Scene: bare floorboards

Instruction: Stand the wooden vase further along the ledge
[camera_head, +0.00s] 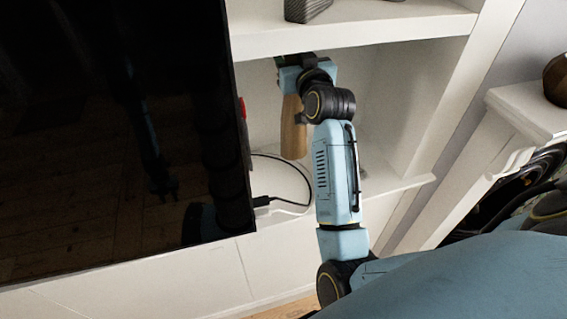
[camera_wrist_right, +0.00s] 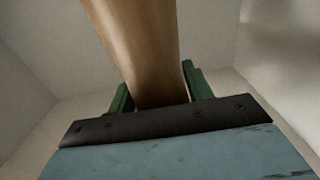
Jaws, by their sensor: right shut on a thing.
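The wooden vase (camera_head: 293,128) is a plain brown, upright-looking shape inside the white shelf compartment in the head view, partly hidden behind my right arm. In the right wrist view the vase (camera_wrist_right: 140,50) runs up from between the two green fingers. My right gripper (camera_wrist_right: 160,92) is shut on it, one finger on each side. In the head view the right gripper (camera_head: 292,75) is up under the upper shelf, its fingers mostly hidden. Whether the vase touches the ledge (camera_head: 285,212) is hard to tell. My left gripper is not in view.
A black screen (camera_head: 120,130) stands left of the compartment, with a black cable (camera_head: 300,172) on the ledge beside it. A red thing (camera_head: 243,107) shows at the screen's edge. The upper shelf (camera_head: 350,35) is close above the gripper. The ledge right of my arm looks clear.

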